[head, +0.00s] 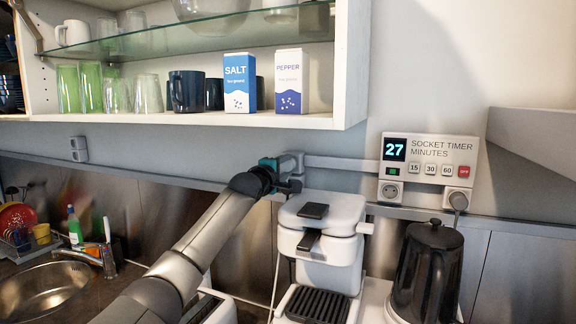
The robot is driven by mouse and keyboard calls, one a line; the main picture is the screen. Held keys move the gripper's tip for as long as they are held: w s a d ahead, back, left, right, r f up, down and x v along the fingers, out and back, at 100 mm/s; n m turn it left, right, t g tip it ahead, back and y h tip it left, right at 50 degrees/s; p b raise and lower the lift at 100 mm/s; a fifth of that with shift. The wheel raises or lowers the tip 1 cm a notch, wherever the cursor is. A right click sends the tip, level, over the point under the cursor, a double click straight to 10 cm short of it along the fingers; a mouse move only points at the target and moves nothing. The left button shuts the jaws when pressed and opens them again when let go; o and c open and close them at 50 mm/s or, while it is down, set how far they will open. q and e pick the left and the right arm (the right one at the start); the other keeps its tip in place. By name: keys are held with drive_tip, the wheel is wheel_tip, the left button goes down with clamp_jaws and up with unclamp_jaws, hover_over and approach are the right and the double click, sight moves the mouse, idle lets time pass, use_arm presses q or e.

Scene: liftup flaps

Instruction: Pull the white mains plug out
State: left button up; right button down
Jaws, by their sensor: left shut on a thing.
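My left gripper (289,180) is at the wall behind the white coffee machine, its arm reaching in from the lower left. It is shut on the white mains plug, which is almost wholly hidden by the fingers. A grey wall socket (293,160) shows just behind the fingertips. Whether the plug is still seated in it I cannot tell. A thin pale cable (277,268) hangs down below the gripper. My right gripper is not in view.
A coffee machine (325,240) stands right below the gripper, with a black kettle (428,270) to its right. A socket timer (428,160) reading 27 is on the wall. An open cabinet (200,119) hangs above, holding glasses, salt and pepper.

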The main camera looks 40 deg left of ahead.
use_arm(q)
clamp_jaws()
drive_tip(key=shift+f, duration=0.1)
idle(0.3)
drive_tip(key=shift+b+v, duration=0.4)
drive_tip(key=shift+v, duration=0.45)
drive_tip(key=shift+s+d, duration=0.1)
drive_tip(key=shift+s, duration=0.25)
drive_tip(key=shift+b+v, duration=1.05)
drive_tip(key=shift+v, duration=0.7)
drive_tip(key=shift+s, duration=0.15)
